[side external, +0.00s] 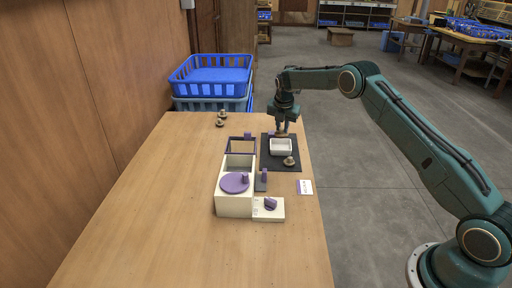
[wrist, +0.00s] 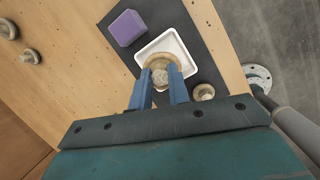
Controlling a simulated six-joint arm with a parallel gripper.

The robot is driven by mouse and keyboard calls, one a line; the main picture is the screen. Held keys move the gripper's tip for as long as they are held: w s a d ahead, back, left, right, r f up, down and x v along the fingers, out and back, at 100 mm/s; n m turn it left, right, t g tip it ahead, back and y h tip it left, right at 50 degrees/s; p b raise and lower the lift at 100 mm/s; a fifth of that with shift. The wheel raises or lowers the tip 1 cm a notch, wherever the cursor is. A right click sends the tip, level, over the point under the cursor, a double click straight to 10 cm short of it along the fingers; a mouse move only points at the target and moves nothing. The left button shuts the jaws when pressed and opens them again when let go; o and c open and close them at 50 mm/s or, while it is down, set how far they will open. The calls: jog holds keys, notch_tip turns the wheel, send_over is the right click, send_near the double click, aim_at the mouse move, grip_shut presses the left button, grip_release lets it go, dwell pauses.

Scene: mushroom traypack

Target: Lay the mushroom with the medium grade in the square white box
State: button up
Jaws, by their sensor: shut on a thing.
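My gripper (side external: 282,130) is shut on a mushroom (wrist: 160,72), with a blue finger on each side of it in the wrist view. The held mushroom has a tan cap and a pale middle. The square white box (wrist: 145,52) lies on the dark mat, and in the wrist view the mushroom overlaps its inside and near edge. In the side view the box (side external: 280,153) is just below and in front of my fingertips. I cannot tell whether the mushroom touches the box. A second mushroom (side external: 289,160) sits on the mat beside the box. No grade marks are readable.
A purple block (wrist: 126,27) stands beside the box. A cream machine with a purple disc (side external: 235,183) and a knob panel (side external: 268,209) is to the left. Two mushrooms (side external: 221,118) lie at the table's far end, before blue crates (side external: 210,75). A white card (side external: 305,187) lies nearby.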

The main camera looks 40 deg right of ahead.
aim_at(282, 134)
jog(key=shift+f, duration=0.7)
jog(key=shift+f, duration=0.15)
jog(key=shift+f, duration=1.95)
jog(key=shift+f, duration=0.15)
jog(key=o, duration=0.7)
jog(key=shift+v, duration=6.15)
